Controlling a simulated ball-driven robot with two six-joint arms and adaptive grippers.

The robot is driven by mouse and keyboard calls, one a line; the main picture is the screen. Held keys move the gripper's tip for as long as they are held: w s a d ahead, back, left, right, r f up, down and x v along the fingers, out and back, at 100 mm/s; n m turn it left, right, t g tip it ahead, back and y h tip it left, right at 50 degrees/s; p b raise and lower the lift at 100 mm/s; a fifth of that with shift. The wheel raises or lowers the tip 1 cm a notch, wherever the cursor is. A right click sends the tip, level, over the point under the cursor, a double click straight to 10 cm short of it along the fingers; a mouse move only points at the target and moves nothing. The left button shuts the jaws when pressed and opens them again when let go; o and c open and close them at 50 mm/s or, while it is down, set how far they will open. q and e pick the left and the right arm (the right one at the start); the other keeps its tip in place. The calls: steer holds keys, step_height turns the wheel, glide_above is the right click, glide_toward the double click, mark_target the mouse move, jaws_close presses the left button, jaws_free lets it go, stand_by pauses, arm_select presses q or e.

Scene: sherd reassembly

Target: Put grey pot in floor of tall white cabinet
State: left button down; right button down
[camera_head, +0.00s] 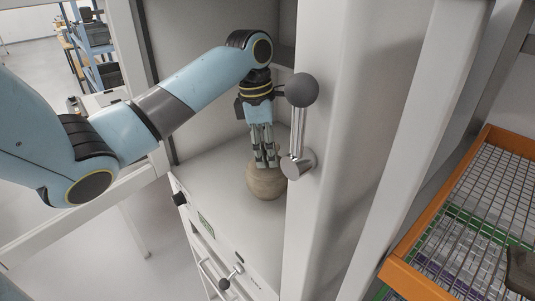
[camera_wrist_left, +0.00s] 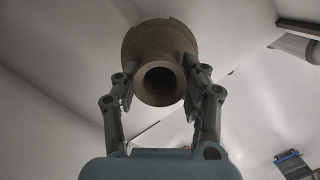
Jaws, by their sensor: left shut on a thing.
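The grey pot (camera_head: 265,184) looks round and grey-beige in the head view. It is at the white floor (camera_head: 212,172) of the tall white cabinet (camera_head: 338,190), just behind the edge of the cabinet's upright front. My left gripper (camera_head: 266,160) points down and is shut on the pot's upper part. In the left wrist view, the gripper's two fingers (camera_wrist_left: 160,92) clasp the pot's neck (camera_wrist_left: 160,82) from both sides, with the dark round mouth facing the camera. I cannot tell whether the pot's base touches the cabinet floor.
A door handle with a dark ball knob (camera_head: 302,90) sticks out right beside my left wrist. An orange-framed wire rack (camera_head: 470,210) stands at the right. A lower white unit with handles (camera_head: 215,262) is below the cabinet floor. Clear floor space lies left of the pot.

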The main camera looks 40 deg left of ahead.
arm_select(q)
steer(key=shift+f, duration=0.85)
steer(key=c, duration=0.7)
jaws_free()
steer(key=r, duration=0.4)
steer(key=s+a+r+b, duration=0.1)
steer(key=r, duration=0.7)
steer(key=shift+s+a, duration=0.15)
steer(key=shift+a, duration=0.05)
